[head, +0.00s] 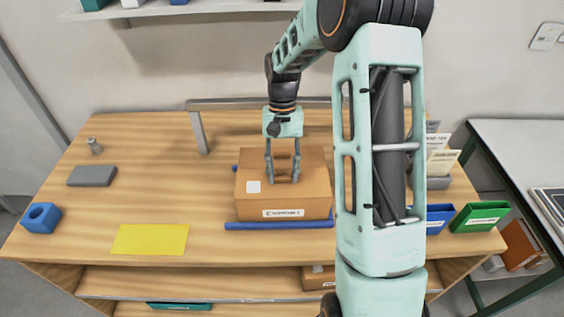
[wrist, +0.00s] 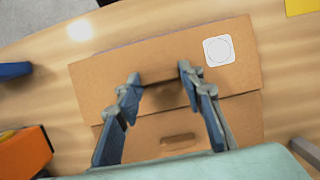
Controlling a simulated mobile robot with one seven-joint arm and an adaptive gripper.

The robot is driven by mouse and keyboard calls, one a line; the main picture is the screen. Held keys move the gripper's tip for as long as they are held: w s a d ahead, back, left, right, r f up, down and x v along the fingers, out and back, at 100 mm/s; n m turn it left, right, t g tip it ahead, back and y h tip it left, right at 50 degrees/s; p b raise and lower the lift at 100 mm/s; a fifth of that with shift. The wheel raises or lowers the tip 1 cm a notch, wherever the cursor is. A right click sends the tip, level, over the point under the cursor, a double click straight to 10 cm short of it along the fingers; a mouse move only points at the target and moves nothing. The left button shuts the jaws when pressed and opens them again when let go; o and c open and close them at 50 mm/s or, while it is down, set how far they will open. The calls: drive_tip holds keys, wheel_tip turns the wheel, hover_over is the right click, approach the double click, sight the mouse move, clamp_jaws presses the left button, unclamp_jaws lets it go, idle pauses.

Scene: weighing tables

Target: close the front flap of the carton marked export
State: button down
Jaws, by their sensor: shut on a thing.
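The brown carton (head: 318,211) stands on the wooden table with a white label (head: 283,213) on its front side; the label's small print is hard to read. My gripper (head: 283,181) points down at the carton's top, its fingers on the front flap (head: 312,190). In the wrist view, my gripper (wrist: 160,76) has its fingers apart, with the flap's cardboard (wrist: 105,78) between and around them. That flap bears a white round-marked sticker (wrist: 219,51) and lies nearly level; whether it is fully flat I cannot tell.
A blue bar (head: 278,225) lies along the carton's front. A yellow mat (head: 150,239), grey block (head: 92,176) and blue block (head: 41,218) lie to the left. Blue (head: 438,217) and green (head: 480,216) bins stand right. My arm hides the table right of the carton.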

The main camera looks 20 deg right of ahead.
drive_tip(key=shift+w+d+f+g, duration=0.1)
drive_tip(key=shift+w+f+g, duration=0.15)
drive_tip(key=shift+f+g, duration=0.2)
idle(0.3)
drive_tip(key=c, duration=1.3)
unclamp_jaws()
drive_tip(key=shift+o, duration=0.2)
drive_tip(key=shift+r, duration=0.1)
drive_tip(key=v, duration=1.2)
drive_tip(key=shift+w, duration=0.15)
drive_tip(key=shift+d, duration=0.15)
